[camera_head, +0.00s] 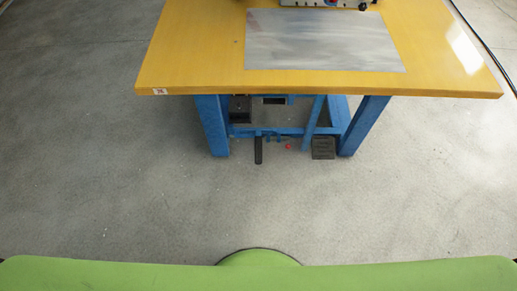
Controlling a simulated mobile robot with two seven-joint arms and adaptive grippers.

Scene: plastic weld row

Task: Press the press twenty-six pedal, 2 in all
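A workbench (200,50) with a yellow top and blue legs stands ahead; a small white label (160,92) on its front left edge is too small to read surely. Under it, a dark, block-like pedal (323,149) sits at floor level beside the right leg. A narrow black upright bar (258,150) hangs from the blue crossbar left of it; I cannot tell whether it is a pedal too. The press above is cut off by the top edge, with only its base (318,3) showing. Neither of my grippers is in view.
A grey metal plate (320,40) lies on the bench top. A small red object (289,147) shows between the bar and the block. A dark cable (482,42) runs at the right. The grey floor (250,205) before the bench is clear. My green base edge fills the bottom.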

